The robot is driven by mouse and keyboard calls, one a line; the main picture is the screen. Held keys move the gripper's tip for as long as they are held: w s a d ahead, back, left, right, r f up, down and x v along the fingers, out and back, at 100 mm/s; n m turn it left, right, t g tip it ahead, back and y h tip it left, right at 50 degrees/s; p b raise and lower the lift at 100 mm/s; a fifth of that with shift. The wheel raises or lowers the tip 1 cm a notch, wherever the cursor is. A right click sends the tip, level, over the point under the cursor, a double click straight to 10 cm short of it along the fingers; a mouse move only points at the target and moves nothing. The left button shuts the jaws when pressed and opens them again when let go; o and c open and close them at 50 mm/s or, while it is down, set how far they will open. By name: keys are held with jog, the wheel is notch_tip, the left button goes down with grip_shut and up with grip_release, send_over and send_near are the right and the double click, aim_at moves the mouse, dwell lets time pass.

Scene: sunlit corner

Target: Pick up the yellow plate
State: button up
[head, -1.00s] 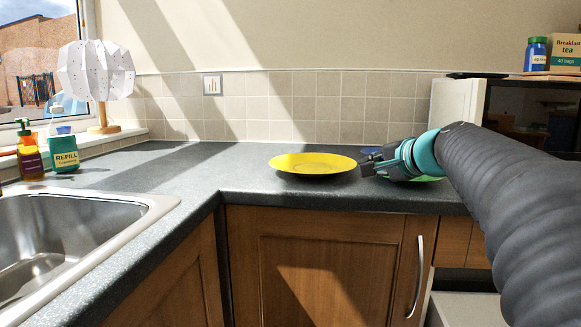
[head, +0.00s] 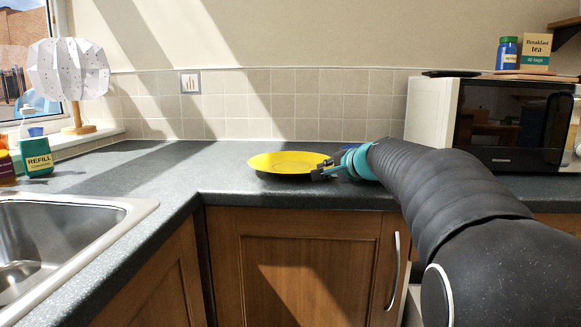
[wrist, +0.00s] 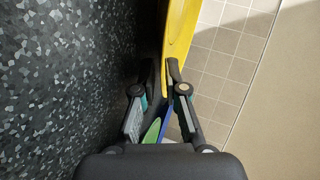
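The yellow plate (head: 285,161) lies on the grey speckled counter, in the middle of the head view. In the wrist view its rim (wrist: 179,28) runs down from the top edge towards the fingertips. My gripper (head: 318,172) is at the plate's right rim, low over the counter. In the wrist view my gripper (wrist: 161,72) has its two fingertips near each other with a narrow gap, one on each side of the rim. A dark gap shows between the left fingertip and the plate, and the right fingertip overlaps the rim.
A microwave (head: 512,125) stands right, behind my arm. A sink (head: 65,235) is at the left, with a REFILL bottle (head: 37,156) and a lamp (head: 70,75) behind. Green and blue items (wrist: 152,130) show between the fingers. The counter left of the plate is clear.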

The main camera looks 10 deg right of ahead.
grip_shut()
jog(key=shift+r, duration=0.2)
notch_tip(320, 180, up, 18)
jog(key=p, duration=0.1)
dwell(0.6)
jog(key=shift+f, duration=0.1)
